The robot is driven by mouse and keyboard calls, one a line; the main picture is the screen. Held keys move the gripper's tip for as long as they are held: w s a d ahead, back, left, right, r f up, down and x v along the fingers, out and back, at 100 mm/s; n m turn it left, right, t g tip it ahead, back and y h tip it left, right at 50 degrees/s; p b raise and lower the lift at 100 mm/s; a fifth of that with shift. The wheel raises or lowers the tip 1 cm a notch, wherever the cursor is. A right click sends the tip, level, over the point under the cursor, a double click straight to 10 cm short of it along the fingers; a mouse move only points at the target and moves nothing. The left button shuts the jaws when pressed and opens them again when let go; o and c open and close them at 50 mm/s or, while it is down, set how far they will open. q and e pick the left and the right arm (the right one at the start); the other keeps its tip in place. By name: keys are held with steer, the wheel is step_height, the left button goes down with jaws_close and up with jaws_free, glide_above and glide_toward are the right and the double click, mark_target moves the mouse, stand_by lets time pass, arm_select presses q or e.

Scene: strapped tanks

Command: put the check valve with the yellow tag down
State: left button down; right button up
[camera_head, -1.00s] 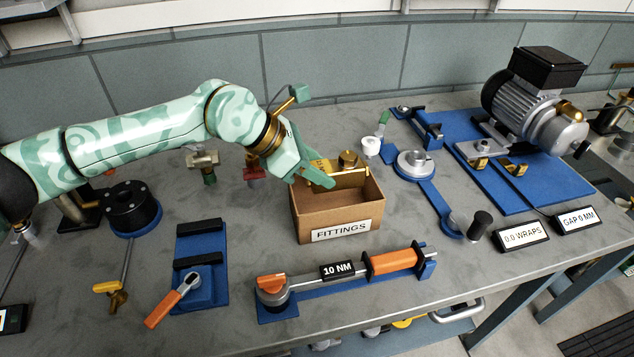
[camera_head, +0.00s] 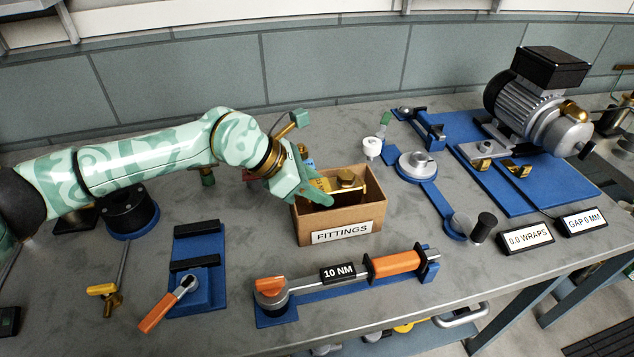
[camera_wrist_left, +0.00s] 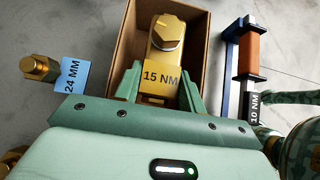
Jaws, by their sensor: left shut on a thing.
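The check valve (camera_wrist_left: 166,50) is brass with a hexagonal top, and its yellow tag (camera_wrist_left: 161,79) reads 15 NM. My left gripper (camera_head: 322,190) is shut on it, with a finger on each side in the left wrist view (camera_wrist_left: 160,92). In the head view the valve (camera_head: 347,181) shows within the opening of the cardboard box (camera_head: 341,232) labelled FITTINGS. Its underside is hidden, so I cannot tell whether it touches the box floor. My right gripper is not seen.
A torque wrench (camera_head: 340,275) marked 10 NM lies on a blue holder in front of the box. A blue-based fixture (camera_head: 418,166) stands to the right.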

arm_select(q)
steer(key=c, duration=0.8)
jaws_free()
steer(key=shift+c, duration=0.2)
steer(key=shift+r, duration=0.25)
steer(key=p+v, duration=0.2)
steer(key=v, duration=1)
steer(key=shift+r, duration=0.35)
